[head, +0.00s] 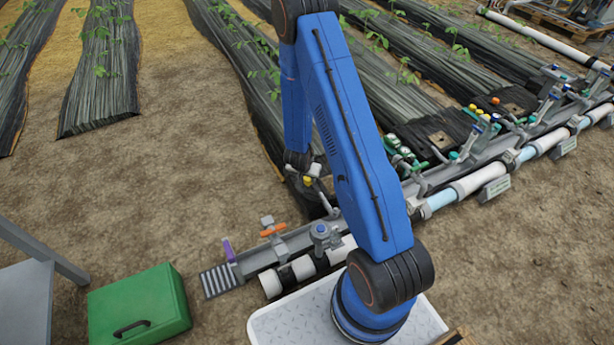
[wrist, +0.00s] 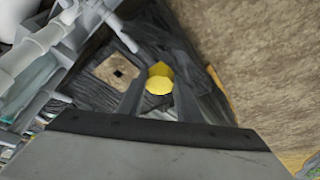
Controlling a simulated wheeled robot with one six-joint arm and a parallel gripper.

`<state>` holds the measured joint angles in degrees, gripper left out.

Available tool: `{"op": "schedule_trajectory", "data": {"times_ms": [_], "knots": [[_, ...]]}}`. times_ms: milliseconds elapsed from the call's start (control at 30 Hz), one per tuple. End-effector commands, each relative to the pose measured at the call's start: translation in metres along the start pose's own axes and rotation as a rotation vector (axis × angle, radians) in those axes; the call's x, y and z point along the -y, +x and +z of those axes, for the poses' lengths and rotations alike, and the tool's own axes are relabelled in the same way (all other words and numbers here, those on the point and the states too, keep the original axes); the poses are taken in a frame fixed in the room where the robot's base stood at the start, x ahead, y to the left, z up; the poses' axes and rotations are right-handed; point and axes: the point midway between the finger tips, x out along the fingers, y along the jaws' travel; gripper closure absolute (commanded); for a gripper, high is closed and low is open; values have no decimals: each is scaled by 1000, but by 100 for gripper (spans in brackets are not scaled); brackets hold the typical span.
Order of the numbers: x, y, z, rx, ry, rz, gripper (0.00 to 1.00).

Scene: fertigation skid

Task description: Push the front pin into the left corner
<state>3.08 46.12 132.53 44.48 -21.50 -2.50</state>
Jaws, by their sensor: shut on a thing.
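A yellow pin (wrist: 158,85) with a round head sits between the two fingers of my gripper (wrist: 158,98) in the wrist view. My gripper is shut on it. A second yellow patch shows just behind the head; I cannot tell if it is part of the same pin. In the head view my gripper (head: 306,180) is low over the near end of a black-sheeted bed (head: 270,120), with a speck of yellow at its fingers. The pin's lower end is hidden, so I cannot tell whether it touches the sheet or ground. My arm hides part of the bed's end.
A tan square plate with a dark hole (wrist: 117,72) lies on the sheet beside my gripper. Grey and white pipework (head: 480,180) with valves runs along the bed ends. A green box (head: 138,305) stands at lower left. Bare soil (head: 180,190) lies open to the left.

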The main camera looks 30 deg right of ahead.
Motion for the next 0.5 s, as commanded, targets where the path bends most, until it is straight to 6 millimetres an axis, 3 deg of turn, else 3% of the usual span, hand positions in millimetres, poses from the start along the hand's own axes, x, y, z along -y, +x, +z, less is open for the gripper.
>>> {"op": "schedule_trajectory", "data": {"times_ms": [500], "knots": [[0, 32, 13, 0, -1, 0, 89]]}}
